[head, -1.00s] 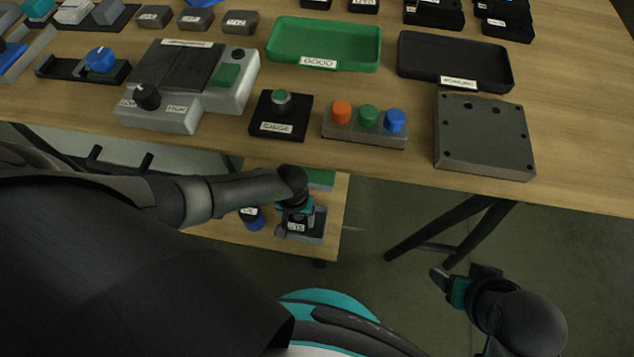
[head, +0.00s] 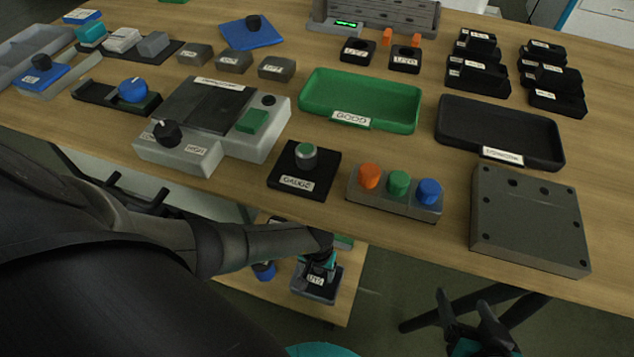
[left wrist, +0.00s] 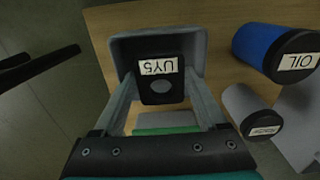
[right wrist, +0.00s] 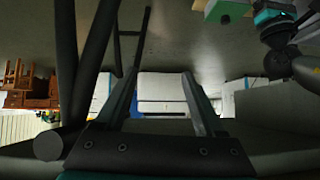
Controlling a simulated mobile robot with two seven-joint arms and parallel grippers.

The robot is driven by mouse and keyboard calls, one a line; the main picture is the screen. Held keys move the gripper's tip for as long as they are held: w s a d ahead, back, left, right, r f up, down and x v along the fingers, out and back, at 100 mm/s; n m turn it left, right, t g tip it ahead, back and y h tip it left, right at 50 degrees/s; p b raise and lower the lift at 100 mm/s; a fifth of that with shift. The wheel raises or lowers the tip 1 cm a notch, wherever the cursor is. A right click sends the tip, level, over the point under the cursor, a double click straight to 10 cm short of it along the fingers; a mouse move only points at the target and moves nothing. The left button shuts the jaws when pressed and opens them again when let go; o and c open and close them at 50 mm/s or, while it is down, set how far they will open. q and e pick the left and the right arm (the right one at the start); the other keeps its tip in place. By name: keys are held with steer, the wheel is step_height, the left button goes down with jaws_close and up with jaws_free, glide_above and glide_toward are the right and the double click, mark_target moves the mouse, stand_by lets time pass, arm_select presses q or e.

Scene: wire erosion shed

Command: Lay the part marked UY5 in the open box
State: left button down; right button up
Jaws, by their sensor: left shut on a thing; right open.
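The part marked UY5 (left wrist: 162,84) is a dark block with a white label and a pale round spot, shown in the left wrist view. My left gripper (left wrist: 164,88) is shut on it, one finger on each side. The grey open box (left wrist: 138,44) surrounds the part's outline in that view; I cannot tell whether the part touches its floor. In the head view the part's label (head: 315,280) and the box (head: 325,298) show just below my left gripper (head: 319,262), on a low wooden surface. My right gripper (head: 476,322) is open and empty, away at the lower right.
A blue OIL can (left wrist: 266,47) and a grey labelled cylinder (left wrist: 249,110) stand close beside the box. The main table (head: 420,222) above carries a green GOOD tray (head: 365,92), a black tray (head: 505,118), a GAUGE block (head: 296,176) and a button box (head: 392,202).

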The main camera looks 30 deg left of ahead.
mark_target(318, 277)
arm_select(q)
steer(key=shift+f+b, duration=0.4)
steer(key=shift+f, duration=0.35)
steer(key=shift+f+b, duration=0.6)
steer(key=shift+f, duration=0.15)
steer(key=shift+f+b, duration=0.5)
steer(key=shift+f, duration=0.5)
arm_select(e)
steer(key=a+r+t+y, duration=0.3)
steer(key=a+t, duration=0.2)
steer(key=t, duration=0.1)
steer(key=shift+r+m+t, duration=0.2)
steer(key=shift+m+t, duration=0.1)
steer(key=shift+m, duration=0.1)
steer(key=shift+a, duration=0.1)
arm_select(q)
steer(key=shift+f, duration=0.1)
jaws_free()
